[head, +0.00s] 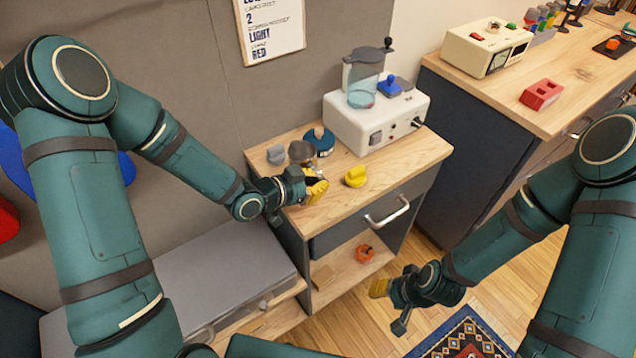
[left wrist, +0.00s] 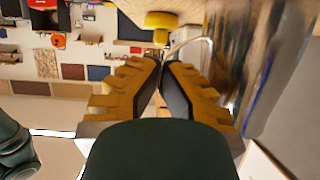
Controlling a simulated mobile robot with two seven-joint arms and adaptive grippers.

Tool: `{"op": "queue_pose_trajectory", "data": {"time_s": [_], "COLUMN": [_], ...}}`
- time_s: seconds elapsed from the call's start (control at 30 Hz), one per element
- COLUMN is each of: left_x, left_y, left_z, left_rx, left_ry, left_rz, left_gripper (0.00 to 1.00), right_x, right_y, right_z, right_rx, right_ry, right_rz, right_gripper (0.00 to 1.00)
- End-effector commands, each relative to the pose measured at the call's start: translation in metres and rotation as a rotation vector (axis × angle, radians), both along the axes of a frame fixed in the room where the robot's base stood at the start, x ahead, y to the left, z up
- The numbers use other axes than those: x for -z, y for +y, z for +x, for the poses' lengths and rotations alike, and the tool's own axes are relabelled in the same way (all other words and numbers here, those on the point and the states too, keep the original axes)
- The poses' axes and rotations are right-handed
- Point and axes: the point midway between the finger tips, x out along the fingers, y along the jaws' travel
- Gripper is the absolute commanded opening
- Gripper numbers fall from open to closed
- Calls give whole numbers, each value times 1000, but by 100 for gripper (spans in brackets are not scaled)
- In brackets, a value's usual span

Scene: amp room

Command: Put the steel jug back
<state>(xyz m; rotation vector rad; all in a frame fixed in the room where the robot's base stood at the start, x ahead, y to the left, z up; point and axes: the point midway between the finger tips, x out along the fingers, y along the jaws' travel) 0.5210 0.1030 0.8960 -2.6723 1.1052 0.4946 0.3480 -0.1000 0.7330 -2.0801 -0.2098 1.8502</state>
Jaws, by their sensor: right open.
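The steel jug (head: 301,151) is at the back left of the wooden cabinet top, partly hidden by my left gripper. In the left wrist view the shiny jug (left wrist: 262,50) fills the upper right, with its thin handle running to the fingertips. My left gripper (head: 317,184) is shut on that handle; its fingers (left wrist: 163,62) nearly meet there. Whether the jug touches the cabinet top I cannot tell. My right gripper (head: 389,306) is open and empty, low in front of the cabinet.
On the cabinet top (head: 400,160) are a white machine (head: 350,127) with a clear jar, a yellow piece (head: 355,176), a grey piece (head: 276,153) and a blue round piece (head: 322,145). An orange object (head: 365,253) sits on the open shelf. The front right top is clear.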

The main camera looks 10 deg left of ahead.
Motion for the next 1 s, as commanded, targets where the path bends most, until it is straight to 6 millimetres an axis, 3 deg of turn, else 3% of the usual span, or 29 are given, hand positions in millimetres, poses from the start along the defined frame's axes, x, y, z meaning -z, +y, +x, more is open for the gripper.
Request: {"op": "queue_pose_trajectory", "data": {"time_s": [0.23,0.27,0.33,0.37,0.73,1.0], "left_x": [3,4,3,3,2,-18], "left_y": [0,0,0,0,0,34], "left_z": [0,0,0,0,0,-33], "left_rx": [0,0,0,0,0,-5], "left_ry": [-1,0,0,0,2,0], "left_rz": [0,0,0,0,0,2], "left_gripper": [0,6,30,34,34,34], "right_x": [4,4,3,3,-3,-12], "right_y": [0,0,0,0,0,0], "right_z": [1,1,1,1,0,-2], "right_rx": [1,1,1,1,0,-1], "right_ry": [-2,-2,-2,-2,0,5], "right_rz": [0,0,0,0,0,1], "right_gripper": [47,47,47,47,47,47]}}
